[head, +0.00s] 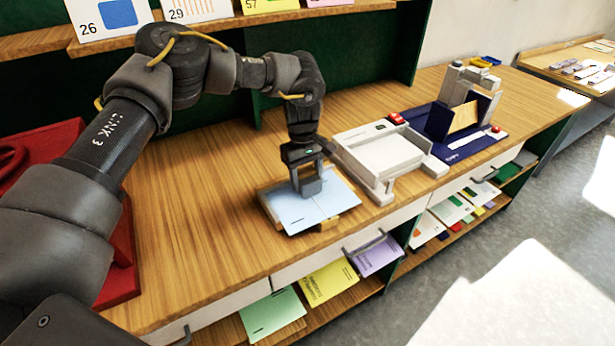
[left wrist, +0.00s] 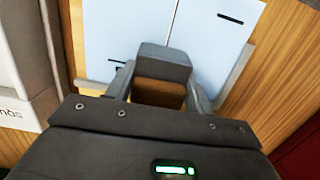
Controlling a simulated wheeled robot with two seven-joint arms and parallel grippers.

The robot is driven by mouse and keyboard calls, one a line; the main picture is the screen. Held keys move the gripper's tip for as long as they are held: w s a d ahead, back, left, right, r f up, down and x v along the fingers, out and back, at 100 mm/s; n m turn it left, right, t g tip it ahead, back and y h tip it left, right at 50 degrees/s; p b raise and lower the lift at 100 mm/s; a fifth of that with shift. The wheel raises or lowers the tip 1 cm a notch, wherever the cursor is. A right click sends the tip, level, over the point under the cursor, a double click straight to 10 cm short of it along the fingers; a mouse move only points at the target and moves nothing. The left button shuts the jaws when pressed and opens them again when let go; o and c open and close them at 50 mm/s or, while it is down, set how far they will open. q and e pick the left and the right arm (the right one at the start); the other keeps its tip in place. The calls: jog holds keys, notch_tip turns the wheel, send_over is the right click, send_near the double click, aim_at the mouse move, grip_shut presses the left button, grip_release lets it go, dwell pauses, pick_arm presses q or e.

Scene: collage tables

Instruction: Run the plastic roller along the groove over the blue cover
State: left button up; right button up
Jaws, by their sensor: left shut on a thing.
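The light blue cover (head: 335,203) lies open and flat on a wooden board (head: 274,216) on the table; in the left wrist view the cover (left wrist: 208,45) has a thin line, the groove (left wrist: 173,22), running away from me. My left gripper (head: 308,178) points down over the cover's middle. In the left wrist view the left gripper (left wrist: 160,92) is shut on a grey block, which I take to be the plastic roller (left wrist: 163,56), in line with the groove. I cannot tell whether the roller touches the cover. My right gripper is not in view.
A white machine (head: 378,155) stands close to the cover's right, with a dark blue device (head: 470,135) beyond it. A red object (head: 120,250) lies at the left. Bare wooden tabletop (head: 200,225) is between. Coloured booklets (head: 330,281) lie on the shelf below.

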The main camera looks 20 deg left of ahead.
pick_arm(q)
jog(key=shift+a, duration=0.1)
jog(key=shift+w+a+p, duration=0.3)
jog(key=shift+w+a, duration=0.3)
jog(key=shift+a, duration=0.05)
notch_tip(320, 180, up, 7)
jog(key=p, duration=0.6)
dwell(0.4)
